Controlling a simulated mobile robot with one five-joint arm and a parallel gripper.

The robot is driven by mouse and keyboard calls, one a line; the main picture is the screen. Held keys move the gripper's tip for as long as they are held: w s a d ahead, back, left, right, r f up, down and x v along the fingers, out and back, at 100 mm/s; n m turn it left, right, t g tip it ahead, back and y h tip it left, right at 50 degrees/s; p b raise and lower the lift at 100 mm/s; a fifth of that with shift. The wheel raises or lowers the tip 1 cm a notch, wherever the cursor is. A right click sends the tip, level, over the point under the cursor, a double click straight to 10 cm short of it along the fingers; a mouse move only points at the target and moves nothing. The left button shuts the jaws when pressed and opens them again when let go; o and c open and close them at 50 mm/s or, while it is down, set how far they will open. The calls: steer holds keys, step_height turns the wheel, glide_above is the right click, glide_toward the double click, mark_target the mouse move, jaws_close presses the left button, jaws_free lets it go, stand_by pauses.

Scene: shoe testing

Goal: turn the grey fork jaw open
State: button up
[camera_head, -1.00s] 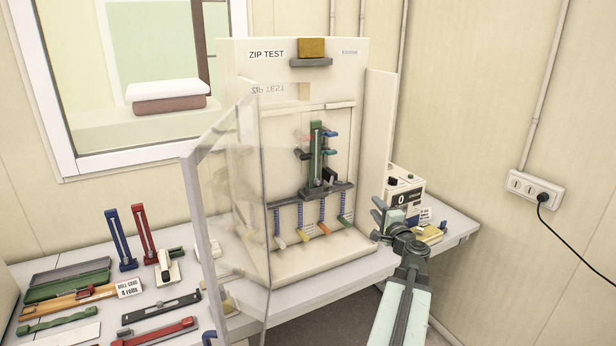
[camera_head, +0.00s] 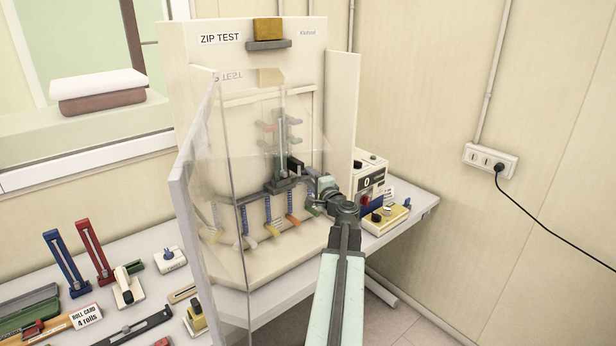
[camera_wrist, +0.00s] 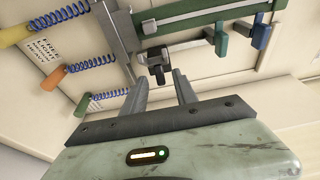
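The ZIP TEST machine (camera_head: 250,110) stands on the table with a green upright column (camera_head: 281,135) inside. In the wrist view a dark grey forked jaw (camera_wrist: 157,64) sticks out from the column's base, just beyond my fingertips. My gripper (camera_wrist: 158,82) is open, with a finger on either side of the jaw's line and a visible gap between them. I cannot tell whether either finger touches the jaw. In the head view my gripper (camera_head: 317,190) is at the machine's lower right, and the jaw there is small and dark (camera_head: 294,164).
A clear door (camera_head: 222,190) stands swung out at the machine's left. A teal lever (camera_wrist: 221,39) and a blue lever (camera_wrist: 261,36) are beside the jaw. Coiled springs (camera_wrist: 105,64) hang below. A control box (camera_head: 371,172) stands at the right.

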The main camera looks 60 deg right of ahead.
steer(key=x, duration=0.2)
steer(key=shift+w+d, duration=0.15)
steer(key=shift+w, duration=0.05)
steer(key=shift+s, duration=0.1)
jaws_close()
stand_by(1.0)
